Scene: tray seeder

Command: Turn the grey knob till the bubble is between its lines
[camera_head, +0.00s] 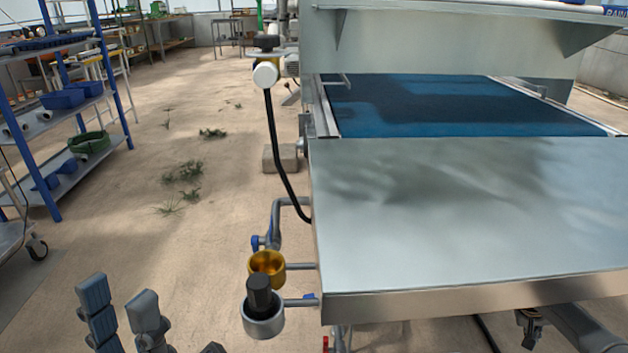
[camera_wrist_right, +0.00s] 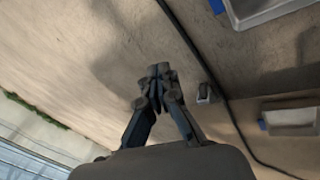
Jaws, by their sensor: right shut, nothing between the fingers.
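I cannot pick out the grey knob, the bubble or its lines in either view. My left gripper (camera_head: 118,293) is at the lower left of the head view, its two grey fingers apart and nothing visible between them. It is over the floor, left of the seeder's front corner and apart from the cups there. My right gripper (camera_wrist_right: 158,72) shows in the right wrist view with its dark fingertips together and nothing held.
The seeder has a grey metal table (camera_head: 440,215) and a blue belt (camera_head: 420,108). A brass cup (camera_head: 267,264) and a steel cup (camera_head: 263,325) holding a black cylinder (camera_head: 259,290) stick out at its left corner. Blue shelves (camera_head: 110,85) stand left. Floor between is mostly clear.

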